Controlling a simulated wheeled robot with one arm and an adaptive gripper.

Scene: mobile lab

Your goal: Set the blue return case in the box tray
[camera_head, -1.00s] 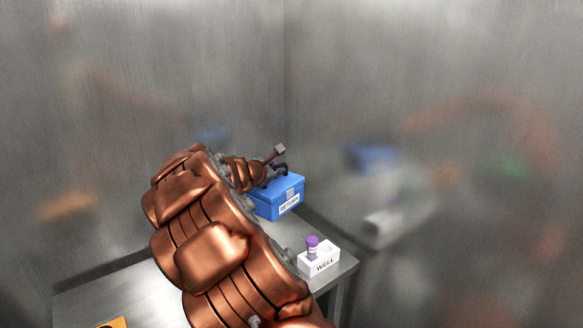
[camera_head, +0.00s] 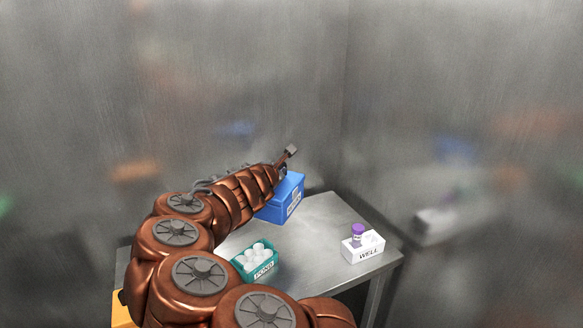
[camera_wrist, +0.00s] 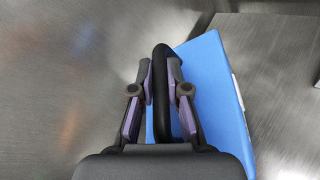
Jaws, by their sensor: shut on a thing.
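The blue return case (camera_head: 285,203) stands at the far end of the metal table in the head view, with a white label on its front. It also shows in the wrist view (camera_wrist: 215,85), under and right of my gripper. My gripper (camera_wrist: 160,88) is shut on the case's black handle (camera_wrist: 161,58), with a finger on each side. In the head view my arm hides part of the case and most of the gripper. I cannot tell whether the case's base touches the table. I cannot make out the box tray for certain.
A white block marked WELL (camera_head: 364,250) with a purple-capped vial (camera_head: 357,232) stands at the table's right edge. A green rack of white bottles (camera_head: 256,262) stands nearer. An orange thing (camera_head: 121,312) shows at lower left. The metal tabletop (camera_head: 318,225) between is clear. Metal walls stand close behind.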

